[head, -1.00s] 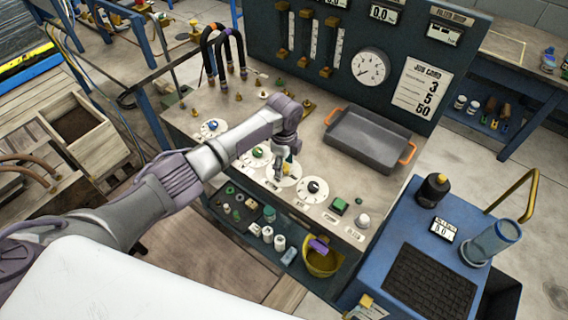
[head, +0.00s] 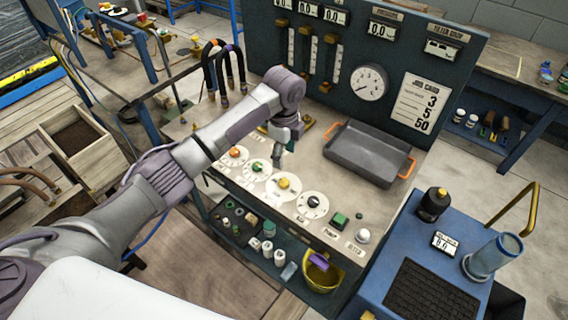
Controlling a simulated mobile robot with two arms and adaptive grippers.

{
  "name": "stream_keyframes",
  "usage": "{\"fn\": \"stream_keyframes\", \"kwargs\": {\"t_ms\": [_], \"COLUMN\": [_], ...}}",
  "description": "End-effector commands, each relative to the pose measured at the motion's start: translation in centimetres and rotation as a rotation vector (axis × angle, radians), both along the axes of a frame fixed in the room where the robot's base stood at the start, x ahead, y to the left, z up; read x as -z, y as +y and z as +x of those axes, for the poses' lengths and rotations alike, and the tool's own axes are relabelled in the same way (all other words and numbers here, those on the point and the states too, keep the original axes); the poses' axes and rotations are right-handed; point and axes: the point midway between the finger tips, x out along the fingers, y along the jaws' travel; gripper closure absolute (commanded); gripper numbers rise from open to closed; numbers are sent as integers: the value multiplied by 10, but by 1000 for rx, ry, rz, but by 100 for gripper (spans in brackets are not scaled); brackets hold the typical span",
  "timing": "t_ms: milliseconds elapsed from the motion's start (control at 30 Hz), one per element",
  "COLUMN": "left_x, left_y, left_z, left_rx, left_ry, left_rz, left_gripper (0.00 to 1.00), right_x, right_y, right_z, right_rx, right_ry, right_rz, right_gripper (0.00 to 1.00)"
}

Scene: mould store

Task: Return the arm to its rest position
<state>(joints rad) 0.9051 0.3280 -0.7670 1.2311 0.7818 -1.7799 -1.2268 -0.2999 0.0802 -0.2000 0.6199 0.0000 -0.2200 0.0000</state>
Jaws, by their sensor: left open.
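The gripper is apart from the yellow knob. The fingers are small and partly hidden by the wrist. My right gripper is not in view.
A grey tray with orange handles (head: 367,153) stands right of the gripper. Curved hoses (head: 222,72) rise behind the arm. An upright gauge board (head: 345,55) with a job card (head: 415,104) closes the back. A blue cart (head: 395,240) stands at the right.

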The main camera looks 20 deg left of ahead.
Motion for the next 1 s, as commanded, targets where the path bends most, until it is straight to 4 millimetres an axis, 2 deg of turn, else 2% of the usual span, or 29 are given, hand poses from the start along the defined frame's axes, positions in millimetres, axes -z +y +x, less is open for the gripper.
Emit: {"fn": "stream_keyframes", "kwargs": {"t_ms": [167,667,767,833,1000], "left_x": [-8,-4,13,32,75], "left_y": [0,-2,-13,-26,-57], "left_z": [0,-3,-18,-37,-103], "left_rx": [-1,-5,-33,-81,-308], "left_ry": [0,2,0,-7,-34], "left_rz": [1,-3,-20,-46,-146], "left_gripper": [41,41,41,41,41], "right_x": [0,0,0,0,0], "right_y": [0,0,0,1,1], "right_z": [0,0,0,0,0], "right_rx": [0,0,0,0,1], "right_ry": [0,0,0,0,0], "right_rz": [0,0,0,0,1], "right_gripper": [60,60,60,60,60]}}
